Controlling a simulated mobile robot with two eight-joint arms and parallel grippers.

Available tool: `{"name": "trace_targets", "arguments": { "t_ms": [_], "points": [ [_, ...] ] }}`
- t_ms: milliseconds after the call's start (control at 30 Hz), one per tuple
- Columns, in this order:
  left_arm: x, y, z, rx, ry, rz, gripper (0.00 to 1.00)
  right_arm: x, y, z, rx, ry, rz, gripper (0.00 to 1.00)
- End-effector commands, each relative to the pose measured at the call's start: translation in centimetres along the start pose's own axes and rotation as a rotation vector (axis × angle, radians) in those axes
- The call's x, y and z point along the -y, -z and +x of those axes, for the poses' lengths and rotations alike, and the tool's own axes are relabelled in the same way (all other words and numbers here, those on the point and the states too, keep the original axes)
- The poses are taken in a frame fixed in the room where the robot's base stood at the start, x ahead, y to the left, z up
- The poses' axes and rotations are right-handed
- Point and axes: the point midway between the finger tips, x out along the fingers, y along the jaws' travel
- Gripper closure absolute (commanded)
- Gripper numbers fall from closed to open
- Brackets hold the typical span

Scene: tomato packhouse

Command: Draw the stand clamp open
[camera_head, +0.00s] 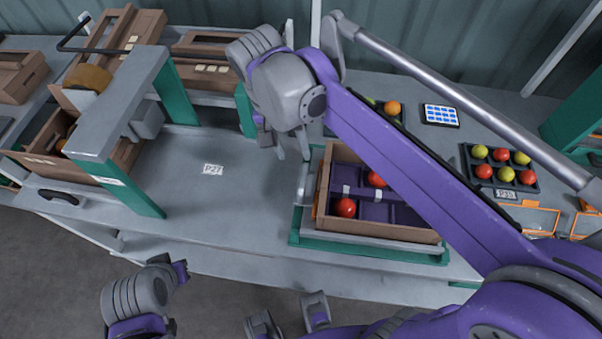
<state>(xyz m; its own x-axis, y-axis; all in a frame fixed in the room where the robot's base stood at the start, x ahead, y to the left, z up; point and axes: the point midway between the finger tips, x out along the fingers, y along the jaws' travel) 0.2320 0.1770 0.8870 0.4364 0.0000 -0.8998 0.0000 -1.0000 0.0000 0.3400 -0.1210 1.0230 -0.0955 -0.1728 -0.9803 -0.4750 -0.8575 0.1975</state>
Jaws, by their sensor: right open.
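The stand is a green and grey frame (370,248) on the bench, with a brown crate (385,229) sitting in it. The stand clamp (303,188) looks like the grey metal piece at the crate's left side; how far open it is cannot be told. My right gripper (288,146) is open and empty, pointing down above the bench, just behind and left of the clamp and apart from it. My right arm hides the crate's right rear part. My left arm's wrist (138,302) shows low at the left, away from the stand; its fingers are not clear.
Red tomatoes (345,207) lie in the crate's purple insert. A black tray of tomatoes (506,190) and a blue-screened tablet (440,115) are at right. A green-legged grey gantry (130,105) stands over another crate at left.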

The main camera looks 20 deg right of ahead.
Motion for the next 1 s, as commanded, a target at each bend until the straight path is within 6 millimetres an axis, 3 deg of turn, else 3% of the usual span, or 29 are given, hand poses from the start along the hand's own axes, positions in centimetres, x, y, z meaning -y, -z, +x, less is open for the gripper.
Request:
{"name": "trace_targets", "arguments": {
  "t_ms": [300, 500, 867, 900, 1000],
  "points": [
    [0.0, -0.4, 0.5, 0.003, 0.000, 0.000, 1.00, 0.0, 0.0, 6.1, -0.001, 0.002, 0.000, 0.48],
    [0.0, -0.5, 0.7, 0.003, 0.000, 0.000, 1.00, 0.0, 0.0, 8.6, -0.001, 0.003, -0.001, 0.48],
    [0.0, -0.6, 0.7, 0.004, 0.000, 0.000, 1.00, 0.0, 0.0, 9.2, -0.001, 0.003, -0.002, 0.48],
    [0.0, -0.6, 0.7, 0.004, 0.000, 0.000, 1.00, 0.0, 0.0, 9.2, -0.001, 0.003, -0.002, 0.50],
    [0.0, -0.6, 0.7, 0.004, 0.000, 0.000, 1.00, 0.0, 0.0, 9.2, -0.001, 0.003, -0.002, 0.68]
  ]
}}
